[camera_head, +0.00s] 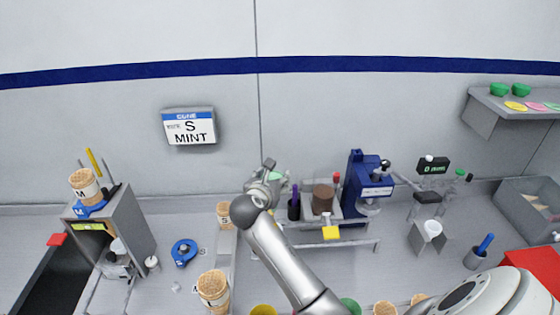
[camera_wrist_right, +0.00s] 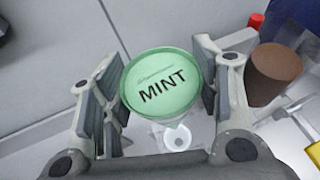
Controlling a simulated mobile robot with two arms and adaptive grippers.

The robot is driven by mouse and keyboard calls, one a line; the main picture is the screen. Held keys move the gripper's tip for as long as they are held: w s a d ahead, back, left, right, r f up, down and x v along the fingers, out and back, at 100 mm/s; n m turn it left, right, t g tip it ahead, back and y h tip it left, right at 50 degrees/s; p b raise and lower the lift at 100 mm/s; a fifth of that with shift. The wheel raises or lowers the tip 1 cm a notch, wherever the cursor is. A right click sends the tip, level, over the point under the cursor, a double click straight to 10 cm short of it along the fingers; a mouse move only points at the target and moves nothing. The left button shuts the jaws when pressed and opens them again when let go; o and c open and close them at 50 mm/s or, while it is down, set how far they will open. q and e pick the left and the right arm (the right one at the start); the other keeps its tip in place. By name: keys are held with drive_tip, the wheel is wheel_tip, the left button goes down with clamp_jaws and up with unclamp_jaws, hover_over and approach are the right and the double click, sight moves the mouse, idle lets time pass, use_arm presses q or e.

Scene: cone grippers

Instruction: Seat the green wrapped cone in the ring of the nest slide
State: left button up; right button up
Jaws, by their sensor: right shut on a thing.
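My right gripper (camera_head: 268,178) is raised near the back wall in the head view. In the right wrist view its two padded fingers (camera_wrist_right: 160,88) are shut on the green wrapped cone (camera_wrist_right: 162,85), one on each side. The cone's round pale green top reads MINT and faces the wrist camera; its lower part is mostly hidden. My left gripper is not in view.
A sign (camera_head: 189,127) on the wall reads S MINT. A brown cylinder (camera_head: 322,199) and a blue machine (camera_head: 366,186) stand right of the gripper. A blue ring-shaped piece (camera_head: 184,252) and cork-coloured cups (camera_head: 213,287) lie to the left. A wall shelf (camera_head: 505,106) is at right.

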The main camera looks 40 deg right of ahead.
drive_tip(key=shift+w+d, duration=0.2)
drive_tip(key=shift+d, duration=0.05)
drive_tip(key=shift+s+a+f, duration=0.25)
drive_tip(key=shift+s+a, duration=0.1)
drive_tip(key=shift+a, duration=0.05)
wheel_tip(320, 180, down, 5)
drive_tip(key=shift+d+r, duration=0.1)
drive_tip(key=shift+f, duration=0.65)
wheel_tip(320, 180, down, 2)
drive_tip(key=shift+w+f+b, duration=0.1)
drive_tip(key=shift+b, duration=1.1)
drive_tip(key=f+b, duration=0.1)
drive_tip(key=b, duration=0.1)
drive_tip(key=shift+f+b, duration=0.35)
drive_tip(key=shift+f, duration=0.05)
drive_tip(key=shift+f+b, duration=0.8)
drive_tip(key=shift+b, duration=0.2)
use_arm(q)
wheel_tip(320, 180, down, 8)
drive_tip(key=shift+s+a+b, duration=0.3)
drive_tip(key=shift+b, duration=0.05)
use_arm(e)
drive_tip(key=shift+f, duration=1.2)
